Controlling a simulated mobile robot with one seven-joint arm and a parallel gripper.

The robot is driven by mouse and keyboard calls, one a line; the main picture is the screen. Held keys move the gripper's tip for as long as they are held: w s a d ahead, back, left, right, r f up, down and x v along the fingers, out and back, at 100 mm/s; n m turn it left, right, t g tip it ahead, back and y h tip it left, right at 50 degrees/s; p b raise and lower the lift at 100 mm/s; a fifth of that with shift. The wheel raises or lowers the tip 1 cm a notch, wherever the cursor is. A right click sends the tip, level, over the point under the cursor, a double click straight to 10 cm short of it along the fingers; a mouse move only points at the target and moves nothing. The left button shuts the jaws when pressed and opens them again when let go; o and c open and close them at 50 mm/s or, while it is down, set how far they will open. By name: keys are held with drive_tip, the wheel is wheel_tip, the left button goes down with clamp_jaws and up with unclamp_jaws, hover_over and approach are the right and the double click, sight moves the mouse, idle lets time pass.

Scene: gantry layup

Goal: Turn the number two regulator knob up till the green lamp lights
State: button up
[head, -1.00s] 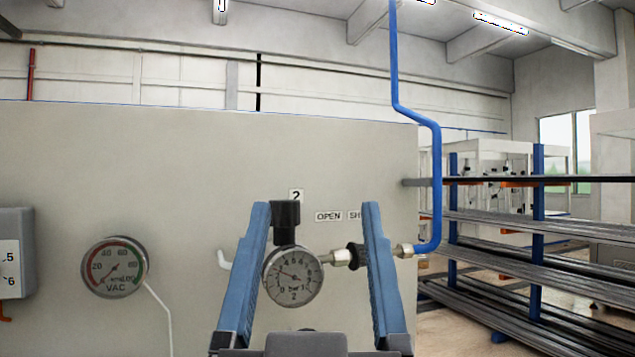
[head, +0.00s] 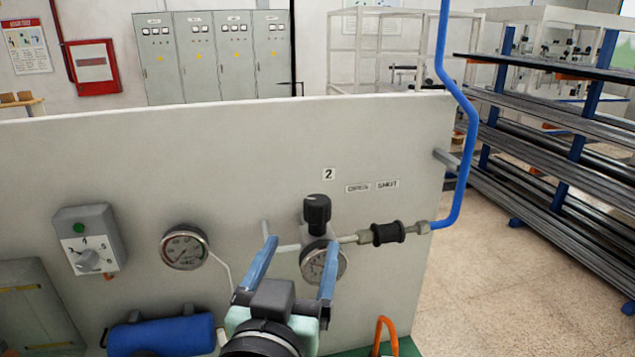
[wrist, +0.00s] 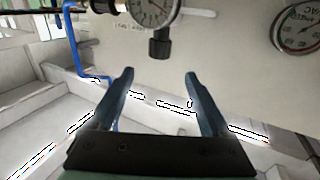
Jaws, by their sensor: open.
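The black regulator knob (head: 317,213) stands on top of a round pressure gauge (head: 322,264), under the "2" label (head: 329,174) on the grey panel. In the wrist view the knob (wrist: 159,46) and gauge (wrist: 152,8) appear upside down. My gripper (head: 301,243) is open and empty. The needle is too small to read.
A black fitting (head: 388,233) joins the blue pipe (head: 468,150) right of the gauge. A VAC gauge (head: 184,246) and a selector box (head: 90,240) are to the left. A blue cylinder (head: 162,335) sits low. Open floor (head: 510,240) lies right of the panel.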

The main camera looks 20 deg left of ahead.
sight(315, 210)
drive_tip(key=w+p, duration=0.1)
drive_tip(key=w, duration=0.2)
drive_tip(key=w+a+p, duration=0.1)
drive_tip(key=w, duration=0.3)
drive_tip(key=w+a+p, duration=0.1)
drive_tip(key=w+p, duration=0.1)
drive_tip(key=w, duration=0.2)
drive_tip(key=shift+w+r, duration=0.1)
drive_tip(key=shift+r, duration=0.05)
drive_tip(key=shift+w+a, duration=0.1)
drive_tip(key=shift+w, duration=0.55)
clamp_jaws()
drive_tip(key=shift+a+f, duration=0.1)
drive_tip(key=shift+f, duration=0.15)
drive_tip(key=shift+m+h+b, duration=0.5)
drive_tip(key=shift+h+b, duration=0.3)
drive_tip(key=shift+b, duration=0.1)
drive_tip(key=shift+h, duration=0.3)
drive_tip(key=shift+r+m, duration=0.1)
drive_tip(key=shift+m, duration=0.2)
